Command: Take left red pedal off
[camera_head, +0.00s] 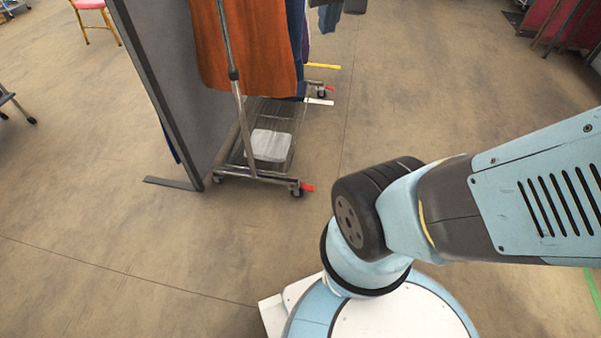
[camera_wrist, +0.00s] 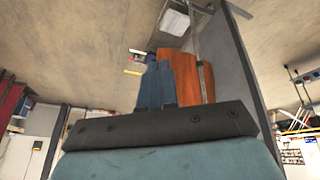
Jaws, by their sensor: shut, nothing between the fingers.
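A clothes rack on casters (camera_head: 245,172) stands left of centre in the head view. A small red pedal (camera_head: 308,187) sticks out at its near right caster, and another red pedal (camera_head: 330,89) shows at a farther caster. Both are level or nearly so, as far as I can tell. My gripper is out of the head view. In the wrist view the dark front of my gripper (camera_wrist: 160,125) spans the lower part; it is shut and empty, well away from the rack. The pedals are too small to make out there.
Orange (camera_head: 245,50) and blue garments hang on the rack. Open floor lies between my base and the rack.

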